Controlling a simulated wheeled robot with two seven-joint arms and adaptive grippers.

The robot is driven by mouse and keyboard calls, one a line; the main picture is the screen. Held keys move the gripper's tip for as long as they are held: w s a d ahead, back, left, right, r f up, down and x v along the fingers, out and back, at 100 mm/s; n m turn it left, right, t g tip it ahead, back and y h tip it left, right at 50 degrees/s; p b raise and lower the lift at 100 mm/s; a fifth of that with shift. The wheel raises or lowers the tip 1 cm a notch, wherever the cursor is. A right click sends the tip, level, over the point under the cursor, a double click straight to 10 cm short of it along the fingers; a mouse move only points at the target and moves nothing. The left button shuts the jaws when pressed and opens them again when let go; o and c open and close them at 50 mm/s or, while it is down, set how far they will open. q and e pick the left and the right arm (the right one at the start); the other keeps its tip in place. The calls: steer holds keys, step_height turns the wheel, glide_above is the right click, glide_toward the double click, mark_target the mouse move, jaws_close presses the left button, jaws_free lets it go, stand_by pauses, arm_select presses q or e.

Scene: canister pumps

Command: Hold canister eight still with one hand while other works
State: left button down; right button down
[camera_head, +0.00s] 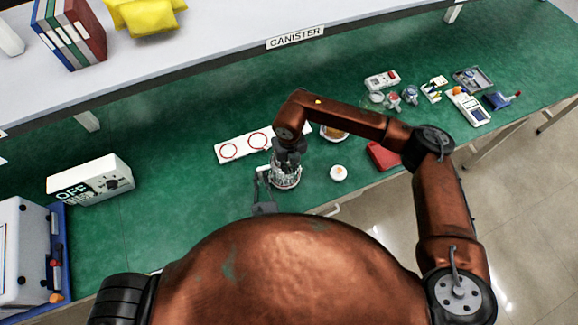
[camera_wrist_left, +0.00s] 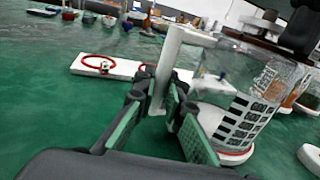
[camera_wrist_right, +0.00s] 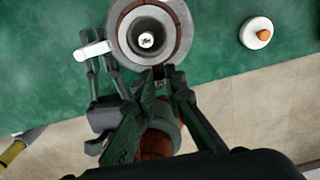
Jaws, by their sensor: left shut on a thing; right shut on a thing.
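The clear canister (camera_head: 286,178) stands on the green bench, with black and white markings on its side in the left wrist view (camera_wrist_left: 240,118). Its number is not readable. My left gripper (camera_head: 263,186) is shut on its white handle (camera_wrist_left: 172,65), at the canister's left side. My right gripper (camera_head: 288,150) reaches down to the canister's top. In the right wrist view its fingertips (camera_wrist_right: 166,80) close at the near edge of the round grey top (camera_wrist_right: 150,30); exactly what they grip there is mostly hidden. The top has a dark round middle with a small white mark.
A white board (camera_head: 232,149) with red rings lies behind the canister. A white disc with an orange knob (camera_head: 338,173) lies to its right. A red case (camera_head: 382,156) and several small parts are farther right. An OFF box (camera_head: 90,180) stands left; green bench between is clear.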

steer(key=shift+r, duration=1.85)
stand_by(1.6)
steer(key=shift+r, duration=2.5)
steer(key=shift+r, duration=0.35)
steer(key=shift+r, duration=0.35)
steer(key=shift+r, duration=0.2)
arm_select(q)
steer(key=c, duration=1.9)
jaws_free()
steer(key=shift+c, duration=0.2)
